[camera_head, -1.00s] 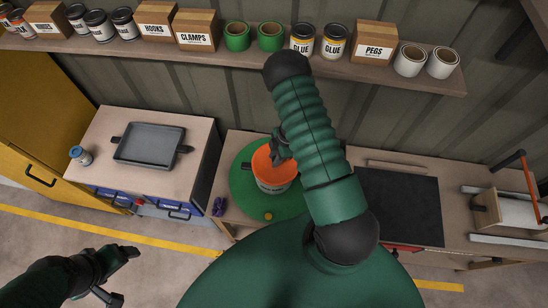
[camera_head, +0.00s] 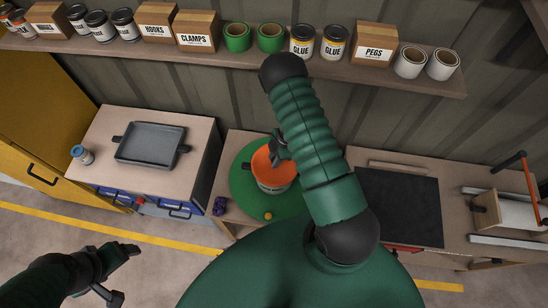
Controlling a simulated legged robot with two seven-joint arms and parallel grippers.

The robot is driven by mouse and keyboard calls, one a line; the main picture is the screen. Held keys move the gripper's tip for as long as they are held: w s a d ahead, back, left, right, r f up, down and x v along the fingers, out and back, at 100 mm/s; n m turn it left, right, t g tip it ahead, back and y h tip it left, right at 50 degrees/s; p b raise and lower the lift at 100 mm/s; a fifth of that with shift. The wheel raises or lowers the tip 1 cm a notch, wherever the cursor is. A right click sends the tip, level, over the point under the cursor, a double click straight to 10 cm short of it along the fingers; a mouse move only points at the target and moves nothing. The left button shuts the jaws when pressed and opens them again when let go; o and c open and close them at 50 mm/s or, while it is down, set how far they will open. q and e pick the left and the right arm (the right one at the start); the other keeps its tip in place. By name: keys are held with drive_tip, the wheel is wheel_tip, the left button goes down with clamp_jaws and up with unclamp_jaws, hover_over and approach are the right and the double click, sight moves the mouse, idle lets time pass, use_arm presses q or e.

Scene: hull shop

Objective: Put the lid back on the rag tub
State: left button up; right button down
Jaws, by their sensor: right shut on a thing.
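The rag tub (camera_head: 272,187) is a light-coloured pot with a dark label and a dark side handle. It stands on a round green mat (camera_head: 242,190) on the middle bench. The orange lid (camera_head: 266,163) shows at the top of the tub. My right gripper (camera_head: 279,155) is shut on the lid from above; its fingertips and the grip point are partly hidden by my forearm. I cannot tell whether the lid's rim is fully seated. My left gripper (camera_head: 124,272) is open and empty over the floor at the lower left, away from the benches.
A shelf (camera_head: 220,60) with cans and boxes runs above.

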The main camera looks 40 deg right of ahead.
drive_tip(key=shift+d, duration=0.1)
drive_tip(key=shift+a, duration=0.2)
drive_tip(key=shift+a+r, duration=0.1)
drive_tip(key=shift+a, duration=0.15)
idle(0.4)
drive_tip(key=c, duration=1)
unclamp_jaws()
drive_tip(key=shift+c, duration=0.2)
drive_tip(key=o, duration=0.5)
drive_tip(key=shift+p, duration=0.3)
